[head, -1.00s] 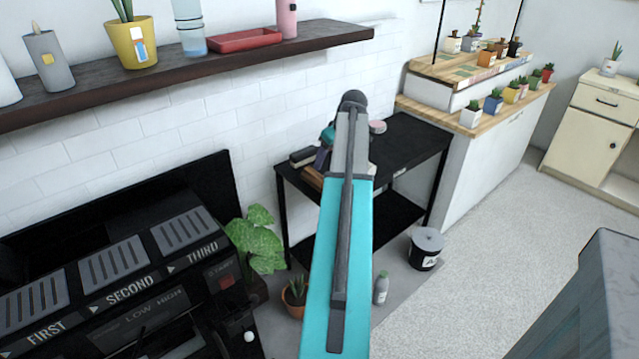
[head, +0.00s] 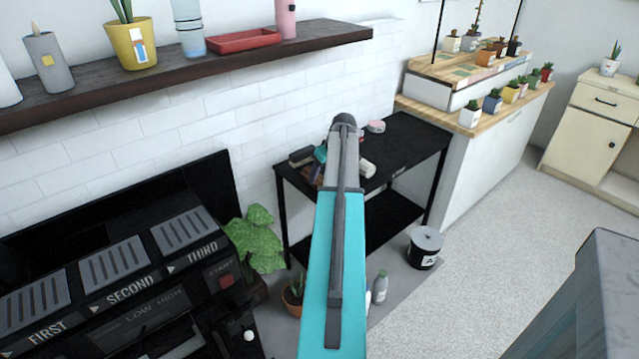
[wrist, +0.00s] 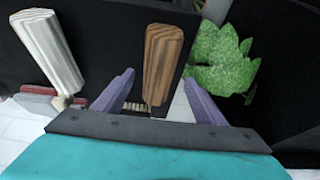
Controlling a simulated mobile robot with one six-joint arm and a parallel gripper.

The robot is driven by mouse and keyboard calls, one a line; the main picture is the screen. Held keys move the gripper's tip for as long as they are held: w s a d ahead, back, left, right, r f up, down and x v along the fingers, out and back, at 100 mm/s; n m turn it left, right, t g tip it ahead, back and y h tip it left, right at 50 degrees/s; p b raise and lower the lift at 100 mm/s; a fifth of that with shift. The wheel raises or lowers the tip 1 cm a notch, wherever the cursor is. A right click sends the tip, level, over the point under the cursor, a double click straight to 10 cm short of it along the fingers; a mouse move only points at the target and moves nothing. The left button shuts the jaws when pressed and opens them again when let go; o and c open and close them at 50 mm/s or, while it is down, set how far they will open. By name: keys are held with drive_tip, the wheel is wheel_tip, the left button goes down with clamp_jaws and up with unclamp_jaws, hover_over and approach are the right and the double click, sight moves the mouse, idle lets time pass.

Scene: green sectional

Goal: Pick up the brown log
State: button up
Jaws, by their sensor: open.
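The brown log (wrist: 162,62) is a wood-grained, faceted block in the upper middle of the wrist view, lying on a dark surface. My gripper (wrist: 160,78) is open, with its two purple fingers apart. The log's near end lies between the fingers in the picture; I cannot tell whether they touch it. In the head view my teal and grey arm reaches over the black table (head: 408,146) and covers much of this spot. I cannot clearly make out the brown log there.
A cream log (wrist: 48,48) lies left of the brown one; it shows on the table in the head view (head: 367,168). A green leafy plant (wrist: 222,60) is right of the gripper. A wall shelf (head: 180,66) holds pots. A pink round item (head: 376,126) sits at the table's back.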

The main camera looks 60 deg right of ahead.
sight(321, 178)
idle(0.3)
drive_tip(key=shift+p+x, duration=0.45)
drive_tip(key=shift+x, duration=2.15)
drive_tip(key=shift+d, duration=0.1)
drive_tip(key=c, duration=1.4)
